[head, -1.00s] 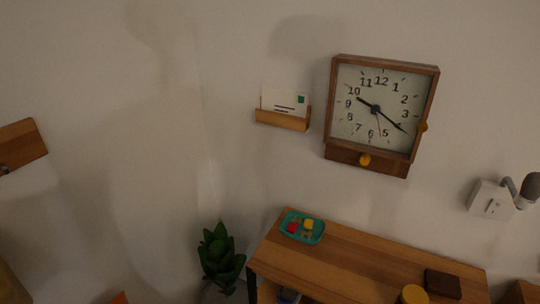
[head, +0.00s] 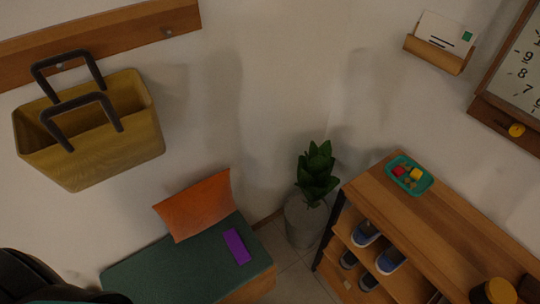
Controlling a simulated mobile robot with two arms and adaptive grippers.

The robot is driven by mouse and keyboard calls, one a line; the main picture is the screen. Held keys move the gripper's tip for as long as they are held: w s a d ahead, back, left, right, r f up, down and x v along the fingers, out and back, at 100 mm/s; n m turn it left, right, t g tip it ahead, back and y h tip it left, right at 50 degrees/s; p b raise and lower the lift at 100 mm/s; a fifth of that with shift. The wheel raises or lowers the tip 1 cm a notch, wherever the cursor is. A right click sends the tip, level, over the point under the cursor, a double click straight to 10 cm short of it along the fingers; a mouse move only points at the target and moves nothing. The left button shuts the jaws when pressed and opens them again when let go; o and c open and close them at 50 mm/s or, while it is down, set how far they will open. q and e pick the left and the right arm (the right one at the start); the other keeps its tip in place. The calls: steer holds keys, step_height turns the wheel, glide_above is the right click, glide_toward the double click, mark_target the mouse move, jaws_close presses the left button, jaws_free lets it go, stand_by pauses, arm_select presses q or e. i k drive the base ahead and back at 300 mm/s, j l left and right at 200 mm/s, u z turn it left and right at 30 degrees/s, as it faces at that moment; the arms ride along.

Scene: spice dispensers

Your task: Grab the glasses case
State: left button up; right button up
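A small purple oblong object (head: 237,246), which looks like a glasses case, lies on the green cushion of a low bench (head: 165,262). It is near the cushion's right end, beside an orange pillow (head: 196,205). It looks closed, and nothing covers it. Neither of my grippers can be made out in the head view.
A yellow bag (head: 95,140) hangs from a wooden wall rail. A potted plant (head: 306,220) stands between the bench and a wooden shoe shelf (head: 400,215), which bears a teal tray (head: 424,184). A dark rounded object (head: 28,278) fills the lower left corner.

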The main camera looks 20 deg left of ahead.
mark_target(241, 253)
steer(key=u, duration=1.1)
steer(key=k+j, duration=0.05)
